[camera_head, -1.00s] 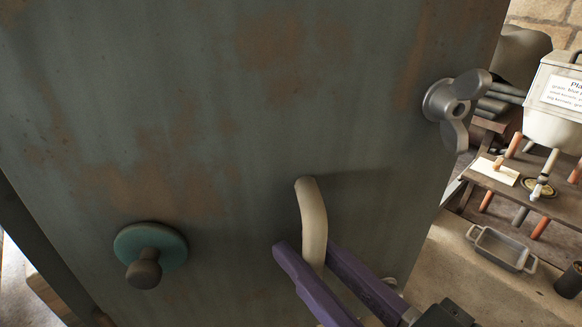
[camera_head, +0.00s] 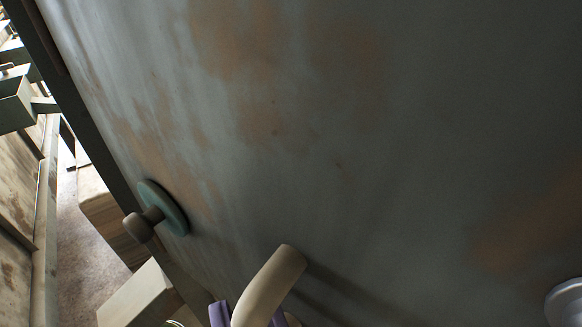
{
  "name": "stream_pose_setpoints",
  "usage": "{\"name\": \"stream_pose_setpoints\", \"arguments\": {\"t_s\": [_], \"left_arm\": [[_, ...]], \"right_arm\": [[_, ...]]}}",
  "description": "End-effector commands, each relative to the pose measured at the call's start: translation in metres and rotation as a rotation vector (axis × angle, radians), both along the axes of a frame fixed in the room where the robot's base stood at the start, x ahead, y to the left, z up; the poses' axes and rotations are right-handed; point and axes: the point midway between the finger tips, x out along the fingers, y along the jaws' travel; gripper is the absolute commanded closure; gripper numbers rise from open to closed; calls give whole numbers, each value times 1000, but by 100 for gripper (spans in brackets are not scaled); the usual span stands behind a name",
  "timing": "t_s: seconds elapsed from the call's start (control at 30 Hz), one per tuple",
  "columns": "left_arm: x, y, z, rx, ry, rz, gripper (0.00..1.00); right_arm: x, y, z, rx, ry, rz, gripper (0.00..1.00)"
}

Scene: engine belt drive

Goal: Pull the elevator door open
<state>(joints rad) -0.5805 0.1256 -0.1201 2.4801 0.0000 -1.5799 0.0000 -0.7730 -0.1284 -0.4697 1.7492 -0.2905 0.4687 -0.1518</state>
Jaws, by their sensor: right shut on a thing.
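The elevator door (camera_head: 330,110) is a large grey-green panel with rusty patches, and it fills most of the head view at a slant. A curved beige handle (camera_head: 268,285) stands out from it at the bottom middle. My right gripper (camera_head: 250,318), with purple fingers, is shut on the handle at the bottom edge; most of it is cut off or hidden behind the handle. A teal disc with a brown knob (camera_head: 167,207) sits on the door near its left edge. My left gripper is not in view.
Past the door's left edge are a strip of floor (camera_head: 88,235), a wooden block (camera_head: 112,222), a pale beam (camera_head: 140,298) and a weathered wall (camera_head: 18,200). A metal fitting (camera_head: 566,302) on the door shows at the lower right.

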Motion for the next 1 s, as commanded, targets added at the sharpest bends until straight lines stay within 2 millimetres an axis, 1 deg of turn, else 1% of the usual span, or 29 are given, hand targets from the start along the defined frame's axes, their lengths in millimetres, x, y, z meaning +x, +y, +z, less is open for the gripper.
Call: {"name": "stream_pose_setpoints", "arguments": {"t_s": [0.13, 0.5, 0.53, 0.7, 0.8, 1.0], "left_arm": [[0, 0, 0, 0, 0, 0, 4], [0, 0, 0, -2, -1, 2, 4], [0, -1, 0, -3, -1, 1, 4], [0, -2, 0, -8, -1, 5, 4], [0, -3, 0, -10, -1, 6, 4], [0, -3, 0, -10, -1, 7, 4]], "right_arm": [[-3, 3, 1, 1, -2, 1, 100], [-4, 4, 0, 0, -1, 1, 100], [-3, 4, 0, 0, -1, 1, 77], [-3, 4, 0, 0, 0, 1, 58], [-3, 3, 0, 0, 0, 0, 48], [-3, 3, 0, -1, 0, 0, 48]]}}
